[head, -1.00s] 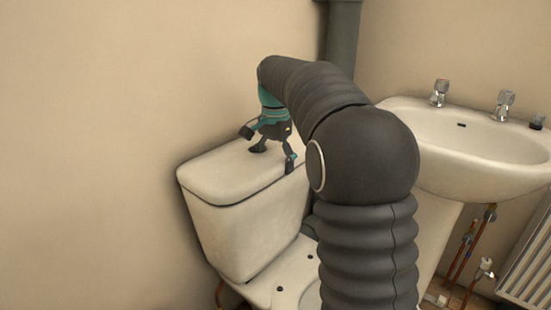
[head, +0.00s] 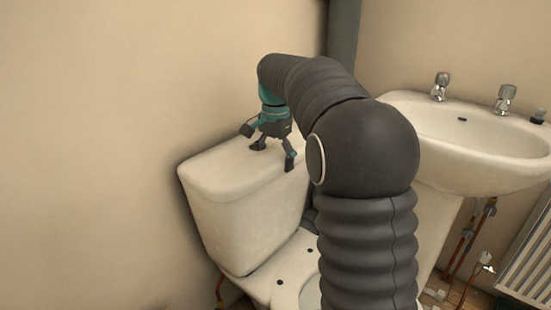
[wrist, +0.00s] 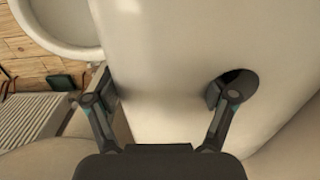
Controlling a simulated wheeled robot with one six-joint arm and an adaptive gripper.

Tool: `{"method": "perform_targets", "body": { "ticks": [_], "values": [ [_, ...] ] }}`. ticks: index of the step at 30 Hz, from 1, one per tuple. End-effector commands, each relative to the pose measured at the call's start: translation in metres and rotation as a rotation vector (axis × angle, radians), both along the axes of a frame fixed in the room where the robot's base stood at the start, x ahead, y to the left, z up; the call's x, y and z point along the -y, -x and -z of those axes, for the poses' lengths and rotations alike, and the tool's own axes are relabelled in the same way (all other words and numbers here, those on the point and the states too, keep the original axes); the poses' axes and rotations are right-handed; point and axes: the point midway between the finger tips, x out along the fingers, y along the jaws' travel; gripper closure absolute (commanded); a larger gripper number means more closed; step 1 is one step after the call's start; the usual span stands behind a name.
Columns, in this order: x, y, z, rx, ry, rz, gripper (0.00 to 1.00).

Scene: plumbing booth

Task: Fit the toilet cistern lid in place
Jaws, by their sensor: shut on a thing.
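The white cistern lid (head: 222,170) lies level over the white toilet cistern (head: 250,232) in the head view. I cannot tell whether a small gap is left between them. My gripper (head: 274,155) comes down on the lid's right part from above, with its fingers spread across the lid, and is shut on it. In the wrist view the pale lid (wrist: 165,60) fills the middle, and my gripper's fingers (wrist: 163,92) press at either side of it. A dark shadow or opening shows by the right finger. My arm hides the cistern's right side.
A white basin (head: 465,150) with two taps is at the right. Below it are copper pipes (head: 460,245) and a white radiator (head: 525,265). A dark grey pipe (head: 342,40) runs up the wall behind. The wall is close at the lid's left and back.

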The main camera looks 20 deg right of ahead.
Motion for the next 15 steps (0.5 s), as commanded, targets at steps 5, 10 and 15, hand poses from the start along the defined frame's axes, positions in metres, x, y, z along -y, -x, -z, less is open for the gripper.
{"method": "perform_targets", "body": {
  "ticks": [5,10,15],
  "values": [
    [-0.0001,-0.0005,-0.003,0.007,0.0,0.0,0.87],
    [-0.0001,-0.0007,-0.0022,0.007,0.0,0.0,0.87],
    [-0.0002,-0.0006,-0.0021,0.007,0.0,0.0,0.05]
  ]
}}
